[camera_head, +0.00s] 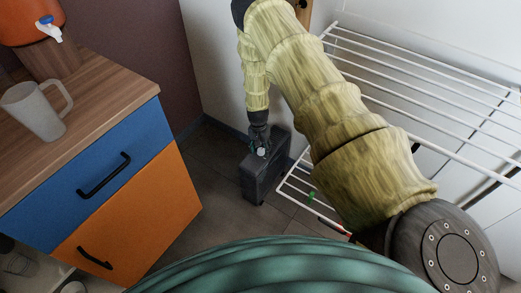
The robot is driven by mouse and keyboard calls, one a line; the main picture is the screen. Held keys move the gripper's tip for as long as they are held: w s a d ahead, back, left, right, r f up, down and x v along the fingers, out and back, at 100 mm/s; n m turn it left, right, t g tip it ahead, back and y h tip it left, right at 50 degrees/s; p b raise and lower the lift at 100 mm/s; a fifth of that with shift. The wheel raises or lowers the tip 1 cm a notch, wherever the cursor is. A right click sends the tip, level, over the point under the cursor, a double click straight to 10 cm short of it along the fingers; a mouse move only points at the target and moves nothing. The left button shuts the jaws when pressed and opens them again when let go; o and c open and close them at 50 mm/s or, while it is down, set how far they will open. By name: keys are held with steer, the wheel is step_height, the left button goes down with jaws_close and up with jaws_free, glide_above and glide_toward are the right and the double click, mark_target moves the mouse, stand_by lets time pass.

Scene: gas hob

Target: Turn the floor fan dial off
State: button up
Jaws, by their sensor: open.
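A dark grey box-shaped floor unit (262,180), which I take to be the floor fan, stands on the floor in the back corner. A small light round knob (261,152) shows on its top, and it looks like the dial. My gripper (260,146) is open and points down right at the knob, over the top of the unit. Whether the fingers touch the knob cannot be told. The dial's setting is too small to read, and part of the unit's top is hidden by my gripper.
A white wire drying rack (430,70) stands to the right, close to the unit, with a green clip (311,197) on it. A cabinet with a blue drawer (90,170) and orange door (140,222) is at left. A frosted mug (38,108) and orange dispenser (30,22) stand on it.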

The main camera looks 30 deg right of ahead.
mark_target(259, 150)
step_height(259, 150, up, 12)
steer(key=shift+w+a+f, duration=0.15)
steer(key=shift+w+f, duration=0.1)
stand_by(0.3)
stand_by(0.4)
steer(key=s+a+f+n, duration=0.3)
steer(key=s+a, duration=0.3)
steer(key=s, duration=0.5)
steer(key=s+a+f+n, duration=0.3)
steer(key=s+a, duration=0.2)
steer(key=s, duration=0.6)
steer(key=s+a+f+n, duration=0.25)
steer(key=s+a, duration=0.35)
steer(key=s, duration=0.6)
steer(key=s+a+r+n, duration=0.2)
steer(key=s+a+r, duration=0.1)
steer(key=s, duration=0.3)
step_height(259, 150, up, 13)
steer(key=p, duration=1.4)
steer(key=shift+r+t, duration=0.2)
steer(key=shift+t, duration=0.1)
steer(key=shift+w, duration=0.1)
